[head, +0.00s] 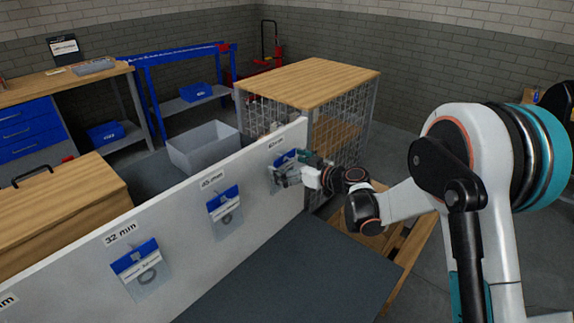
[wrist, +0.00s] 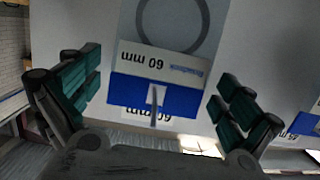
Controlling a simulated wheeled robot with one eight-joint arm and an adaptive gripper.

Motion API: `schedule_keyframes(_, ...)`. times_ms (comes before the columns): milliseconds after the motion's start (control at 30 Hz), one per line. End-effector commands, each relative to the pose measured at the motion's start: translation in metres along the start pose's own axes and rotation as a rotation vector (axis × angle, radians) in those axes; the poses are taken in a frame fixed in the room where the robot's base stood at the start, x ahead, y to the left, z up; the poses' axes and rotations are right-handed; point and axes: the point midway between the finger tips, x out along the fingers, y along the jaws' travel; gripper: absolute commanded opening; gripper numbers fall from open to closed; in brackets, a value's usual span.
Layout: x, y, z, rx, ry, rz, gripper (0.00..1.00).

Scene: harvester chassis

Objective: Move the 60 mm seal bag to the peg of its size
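The 60 mm seal bag (wrist: 170,60) is a clear bag with a blue header and a dark ring inside. In the wrist view it appears upside down. A pale peg (wrist: 154,100) shows at its blue header, against the board's 60 mm label (wrist: 147,114). In the head view the bag (head: 281,175) hangs at the far right of the white board, below the 60 mm label (head: 278,142), partly hidden by my gripper (head: 297,170). In the wrist view my gripper (wrist: 158,96) is open, its green-padded fingers apart on either side of the header.
The white board (head: 180,240) also carries a 45 mm bag (head: 225,212) and a 32 mm bag (head: 140,268) under their labels. A wood-topped mesh cage (head: 310,85) and a grey bin (head: 203,147) stand behind it. The dark surface (head: 300,275) in front is clear.

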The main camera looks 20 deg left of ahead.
Motion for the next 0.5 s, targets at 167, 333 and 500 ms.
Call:
schedule_keyframes(167,0.000,0.000,0.000,0.000,0.000,0.000,1.00)
schedule_keyframes(333,-0.004,0.000,0.000,0.000,0.000,0.001,1.00)
schedule_keyframes(500,-0.026,0.001,0.000,0.001,0.000,0.003,1.00)
